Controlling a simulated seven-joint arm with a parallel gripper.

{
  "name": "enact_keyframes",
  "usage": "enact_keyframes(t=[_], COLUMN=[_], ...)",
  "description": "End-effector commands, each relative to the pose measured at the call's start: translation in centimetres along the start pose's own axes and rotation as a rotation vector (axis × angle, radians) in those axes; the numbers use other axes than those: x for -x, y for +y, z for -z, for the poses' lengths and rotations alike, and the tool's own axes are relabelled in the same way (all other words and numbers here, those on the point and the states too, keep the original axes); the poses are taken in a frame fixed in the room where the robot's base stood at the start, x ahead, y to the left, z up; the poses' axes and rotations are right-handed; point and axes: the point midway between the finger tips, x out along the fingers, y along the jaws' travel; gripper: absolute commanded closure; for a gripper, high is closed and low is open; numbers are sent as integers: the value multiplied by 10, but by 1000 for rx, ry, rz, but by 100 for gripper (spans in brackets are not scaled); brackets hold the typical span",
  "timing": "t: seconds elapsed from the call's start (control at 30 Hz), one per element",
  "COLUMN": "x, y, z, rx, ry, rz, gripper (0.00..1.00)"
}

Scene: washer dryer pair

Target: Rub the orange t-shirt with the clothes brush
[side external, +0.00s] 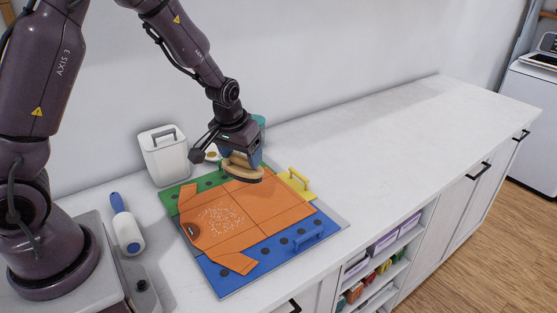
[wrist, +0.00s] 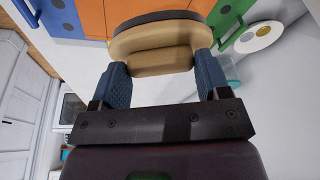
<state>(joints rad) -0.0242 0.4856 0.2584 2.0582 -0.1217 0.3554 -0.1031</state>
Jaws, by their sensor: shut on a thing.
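The orange t-shirt (side external: 240,222) lies flat on a folding board with green, blue and yellow panels. A patch of white specks (side external: 221,219) sits on its left-middle part. The clothes brush (side external: 242,169), with a tan wooden body and dark underside, is held between the fingers of my gripper (side external: 238,156). The brush is over the shirt's far edge; I cannot tell whether it touches the cloth. In the wrist view the brush (wrist: 155,45) spans both blue fingers, with a strip of the orange shirt (wrist: 125,12) beyond it.
A white lidded container (side external: 164,158) stands behind the board. A lint roller (side external: 125,225) with a blue handle lies at the left. A teal object (side external: 259,121) is partly hidden behind my gripper. The counter (side external: 400,120) to the right is clear.

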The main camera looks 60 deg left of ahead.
Motion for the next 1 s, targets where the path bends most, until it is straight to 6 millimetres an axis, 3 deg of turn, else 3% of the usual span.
enact_keyframes(t=[0.03,0.1,0.3,0.57,1.0], x=[-2,-4,-7,-17,-54], y=[-20,-42,-76,-77,-76], z=[-9,-21,-47,-50,-60], rx=[70,155,323,360,359], ry=[-4,-4,6,28,25], rz=[19,41,81,84,83], gripper=[57,57,57,57,57])
